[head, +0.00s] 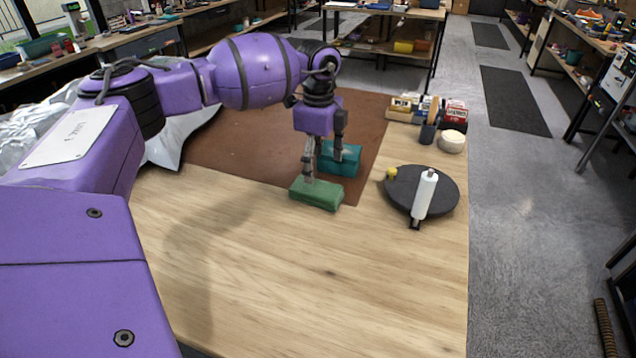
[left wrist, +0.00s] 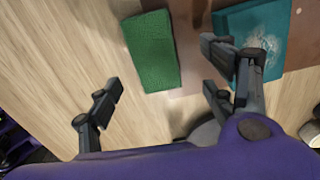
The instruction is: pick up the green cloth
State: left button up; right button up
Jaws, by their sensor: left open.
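The green cloth (head: 316,194) is a folded, block-like piece on the wooden table, at the front edge of a brown mat. It also shows in the left wrist view (left wrist: 152,50), upper middle. My left gripper (head: 323,164) points down just behind and above it, open, with nothing between its fingers. In the left wrist view the cloth lies beyond the open fingers (left wrist: 163,72), apart from them as far as I can tell. A teal block (head: 340,158) sits on the mat close behind the cloth, partly hidden by a finger. My right gripper is not in view.
Small containers (head: 428,106) stand at the table's back right. Crumpled silvery sheeting (head: 165,140) is at the left. The front of the table is clear.

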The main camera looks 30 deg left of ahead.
aim_at(317, 188)
pick_arm(q)
jog(key=shift+s+a+f, duration=0.1)
jog(key=shift+f, duration=0.25)
jog(key=f, duration=0.2)
jog(key=shift+s+f, duration=0.25)
jog(key=shift+f, duration=0.15)
notch_tip(317, 188, down, 4)
jog(key=shift+s+r+p, duration=0.1)
jog(key=shift+r+p, duration=0.15)
jog(key=shift+p, duration=0.05)
jog(key=shift+f, duration=0.25)
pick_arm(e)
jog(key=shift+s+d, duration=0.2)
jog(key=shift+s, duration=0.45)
pick_arm(q)
jog(key=shift+c, duration=0.5)
jog(key=c, duration=1.1)
